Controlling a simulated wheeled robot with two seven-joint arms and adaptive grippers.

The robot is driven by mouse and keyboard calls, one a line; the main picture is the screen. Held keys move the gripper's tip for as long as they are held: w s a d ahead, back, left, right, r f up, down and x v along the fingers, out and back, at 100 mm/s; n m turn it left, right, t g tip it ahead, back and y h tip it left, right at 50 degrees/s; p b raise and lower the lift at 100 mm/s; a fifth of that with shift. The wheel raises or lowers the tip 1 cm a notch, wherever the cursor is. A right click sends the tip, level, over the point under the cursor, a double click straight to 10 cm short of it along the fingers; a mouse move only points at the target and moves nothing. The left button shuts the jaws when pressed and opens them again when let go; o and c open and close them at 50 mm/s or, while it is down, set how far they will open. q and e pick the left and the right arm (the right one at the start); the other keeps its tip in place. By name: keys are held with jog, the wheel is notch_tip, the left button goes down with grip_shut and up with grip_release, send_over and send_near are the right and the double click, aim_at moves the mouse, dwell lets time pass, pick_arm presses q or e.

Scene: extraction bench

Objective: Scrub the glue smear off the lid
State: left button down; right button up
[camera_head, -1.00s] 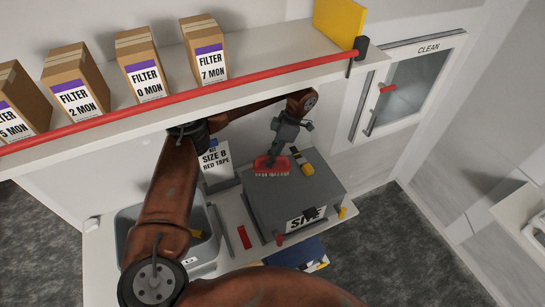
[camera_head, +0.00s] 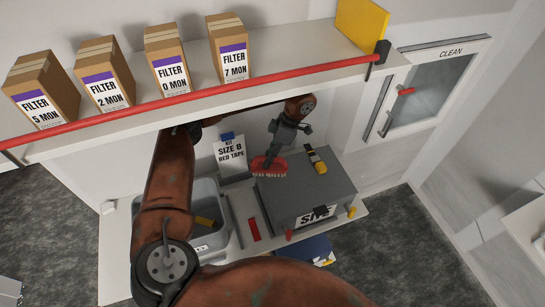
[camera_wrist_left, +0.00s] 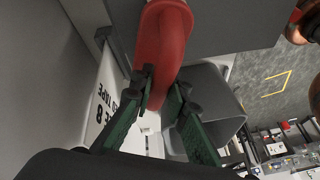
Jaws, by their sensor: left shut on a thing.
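My left gripper (camera_head: 273,153) is shut on a red brush (camera_head: 268,167), bristles facing down. The brush is at the back left edge of the lid (camera_head: 312,188), the top of a grey box; whether the bristles touch it I cannot tell. In the left wrist view my gripper's green fingers (camera_wrist_left: 158,92) pinch the brush's rounded red handle (camera_wrist_left: 164,42). I cannot make out a glue smear on the visible part of the lid. My right gripper is not in view.
A yellow and black object (camera_head: 315,158) lies at the lid's back edge. A kit card (camera_head: 230,157) stands behind, left of the brush. A grey bin (camera_head: 215,238) stands left of the box. A shelf with a red rail (camera_head: 215,93) and filter cartons (camera_head: 170,68) hangs above.

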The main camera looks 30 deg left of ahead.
pick_arm(q)
jog(key=shift+r, duration=0.1)
jog(key=shift+r+p, duration=1.8)
jog(key=shift+r, duration=1.15)
